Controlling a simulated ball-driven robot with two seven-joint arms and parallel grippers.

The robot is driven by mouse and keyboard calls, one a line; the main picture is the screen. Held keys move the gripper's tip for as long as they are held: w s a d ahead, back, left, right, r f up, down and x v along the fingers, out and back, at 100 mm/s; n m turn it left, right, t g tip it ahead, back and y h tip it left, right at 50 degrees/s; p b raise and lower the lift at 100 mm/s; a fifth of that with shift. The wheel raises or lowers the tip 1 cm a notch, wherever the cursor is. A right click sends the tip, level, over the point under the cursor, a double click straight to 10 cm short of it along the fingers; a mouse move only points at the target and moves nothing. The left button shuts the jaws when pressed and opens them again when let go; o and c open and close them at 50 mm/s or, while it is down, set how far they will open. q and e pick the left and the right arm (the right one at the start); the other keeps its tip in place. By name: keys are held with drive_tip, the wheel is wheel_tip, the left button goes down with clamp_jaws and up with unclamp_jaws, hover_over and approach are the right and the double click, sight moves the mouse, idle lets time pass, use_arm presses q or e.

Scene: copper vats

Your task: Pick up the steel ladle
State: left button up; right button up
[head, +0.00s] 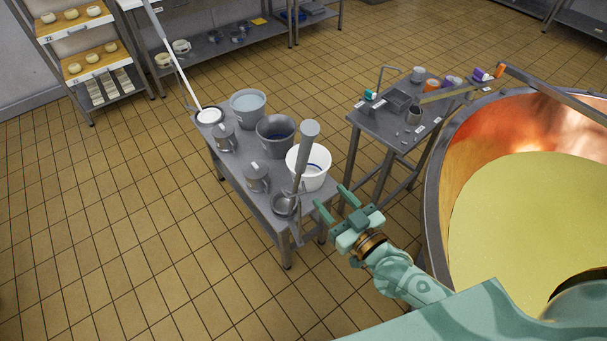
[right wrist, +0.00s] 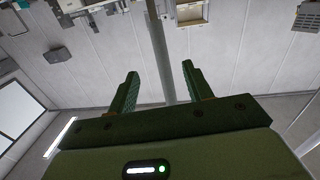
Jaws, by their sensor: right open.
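The steel ladle (head: 307,150) stands at the near right end of the grey bench, its thick handle rising toward the camera. A round grey bowl (head: 284,204) shows at its lower left, and I cannot tell clearly how it joins the handle. My right gripper (head: 332,197) is open and empty, just right of the ladle and apart from it in the head view. In the right wrist view a grey shaft (right wrist: 158,45), likely the ladle's handle, shows between the open fingers (right wrist: 160,72). How far off it is cannot be told. My left gripper is out of view.
The bench (head: 237,177) also holds a white bucket (head: 311,180), grey buckets (head: 247,117) and metal jugs (head: 256,186). A side table (head: 373,133) with small items stands behind. A large copper vat (head: 437,190) fills the right. Tiled floor is clear at left.

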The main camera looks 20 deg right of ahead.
sight(304, 167)
drive_tip(key=x, duration=0.9)
drive_tip(key=shift+w+b, duration=0.25)
drive_tip(key=shift+b, duration=0.05)
drive_tip(key=x, duration=0.5)
drive_tip(key=shift+w+a+r+b, duration=0.1)
drive_tip(key=shift+w+b, duration=0.25)
drive_tip(key=shift+r, duration=0.1)
clamp_jaws()
